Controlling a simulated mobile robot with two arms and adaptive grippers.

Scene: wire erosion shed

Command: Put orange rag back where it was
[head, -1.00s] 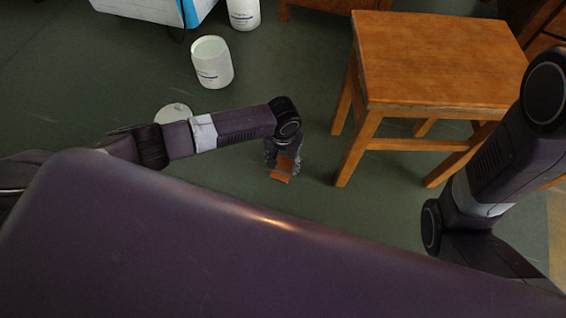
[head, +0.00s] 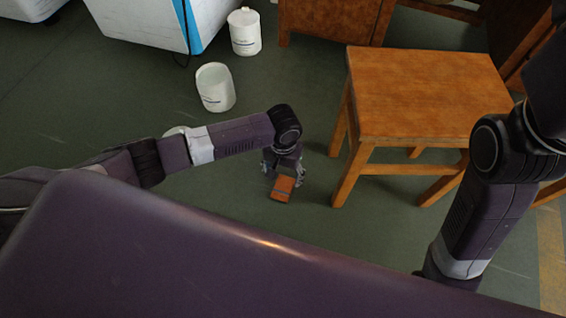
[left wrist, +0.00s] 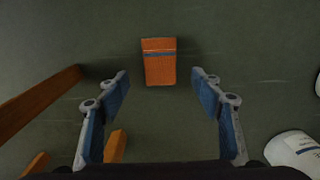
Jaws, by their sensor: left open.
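The orange rag (head: 282,189) is a small folded block with a dark stripe. It lies on the green floor, left of the wooden stool. My left gripper (head: 284,172) is open and empty just above and behind it in the head view. In the left wrist view the rag (left wrist: 159,67) shows beyond the open fingertips (left wrist: 160,82), about centred between them, apart from both. My right arm comes in at the right of the head view, but its gripper is out of sight.
The wooden stool (head: 425,90) stands close to the right of my left gripper. Wooden furniture (head: 330,20) is at the back. Bare floor surrounds the rag.

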